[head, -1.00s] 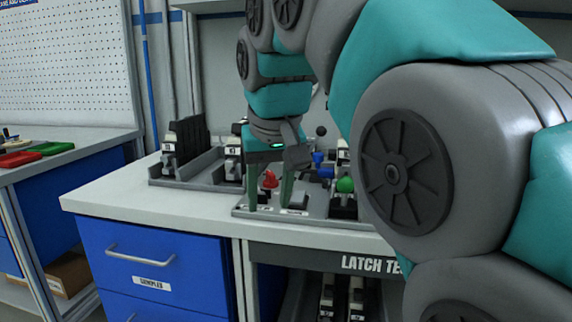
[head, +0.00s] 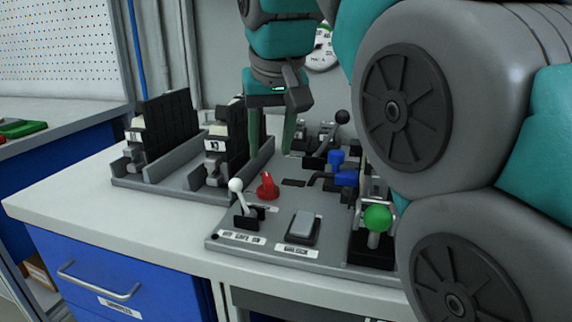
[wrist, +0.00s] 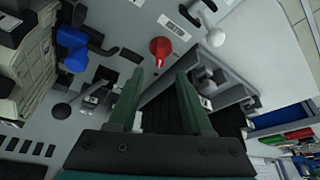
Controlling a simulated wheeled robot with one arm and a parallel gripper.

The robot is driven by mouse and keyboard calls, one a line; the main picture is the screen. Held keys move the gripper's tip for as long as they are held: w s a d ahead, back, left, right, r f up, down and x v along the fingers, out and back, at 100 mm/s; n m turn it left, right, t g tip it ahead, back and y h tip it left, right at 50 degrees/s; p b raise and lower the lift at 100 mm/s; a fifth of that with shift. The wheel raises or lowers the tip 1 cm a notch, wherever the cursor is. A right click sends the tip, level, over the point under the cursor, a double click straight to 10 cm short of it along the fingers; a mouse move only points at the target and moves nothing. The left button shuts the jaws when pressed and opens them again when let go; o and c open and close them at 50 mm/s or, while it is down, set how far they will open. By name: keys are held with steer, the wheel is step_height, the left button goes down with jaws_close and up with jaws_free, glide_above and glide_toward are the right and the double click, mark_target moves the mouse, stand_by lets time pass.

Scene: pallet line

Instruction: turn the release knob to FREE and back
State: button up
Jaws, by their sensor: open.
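A red knob (head: 268,186) stands on the grey test panel (head: 222,241), in front of and below my gripper in the head view. It also shows in the wrist view (wrist: 160,47), just beyond the fingertips. I take it to be the release knob; I cannot read a FREE mark. My gripper (head: 271,152) has two green fingers, apart and empty, pointing down over the panel. In the wrist view, nothing lies between my gripper's fingers (wrist: 158,76). The fingers are clear of the knob.
A white-tipped lever (head: 237,187), a grey rocker (head: 303,226), a blue handle (head: 345,178) and a green ball (head: 377,218) crowd the panel. A rack with black latch units (head: 172,140) stands left. A gauge (head: 322,50) hangs behind. The bench's front left is clear.

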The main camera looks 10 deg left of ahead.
mark_target(268, 177)
steer(key=shift+p+x, duration=0.3)
steer(key=shift+x, duration=3.35)
steer(key=shift+c, duration=0.2)
jaws_close()
